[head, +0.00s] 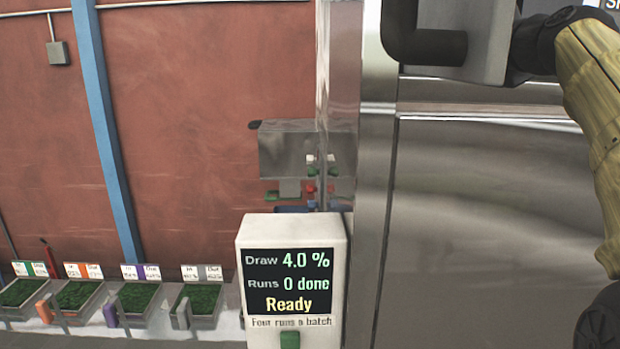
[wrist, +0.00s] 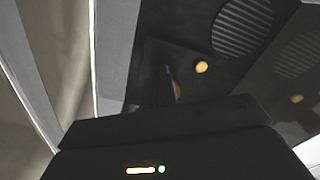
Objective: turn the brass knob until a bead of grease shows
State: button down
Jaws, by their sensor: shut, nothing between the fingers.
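A small round brass-coloured knob (wrist: 201,67) shows in the wrist view, on a dark panel below a round ribbed vent. My gripper (wrist: 167,72) is in the wrist view, its dark fingers shut and empty, pointing at the dark panel just left of the knob. I see a gap in the picture between the fingers and the knob; the depth between them is unclear. A small brownish patch shows beside the fingers, partly hidden by them. I see no bead of grease. The head view shows neither the knob nor my gripper.
A white box with a screen (head: 290,300) reads "Draw 4.0 %", "Runs 0 done", "Ready". Several trays of green material (head: 138,300) stand at left. A large steel cabinet (head: 490,220) fills the right. The ribbed vent (wrist: 243,27) is near the knob.

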jog(key=shift+a+r+b, duration=0.1)
jog(key=shift+r+b, duration=0.15)
jog(key=shift+b, duration=0.1)
dwell(0.3)
jog(key=shift+r, duration=0.1)
dwell(0.4)
jog(key=shift+s+a+f, duration=0.1)
jog(key=shift+a+f, duration=0.1)
jog(key=shift+a, duration=0.1)
jog(key=shift+s+d+f+b, duration=0.1)
jog(key=shift+d+b, duration=0.1)
jog(key=shift+b, duration=0.25)
jog(key=s+b, duration=0.3)
jog(key=s, duration=0.3)
jog(key=shift+w, duration=0.15)
dwell(0.4)
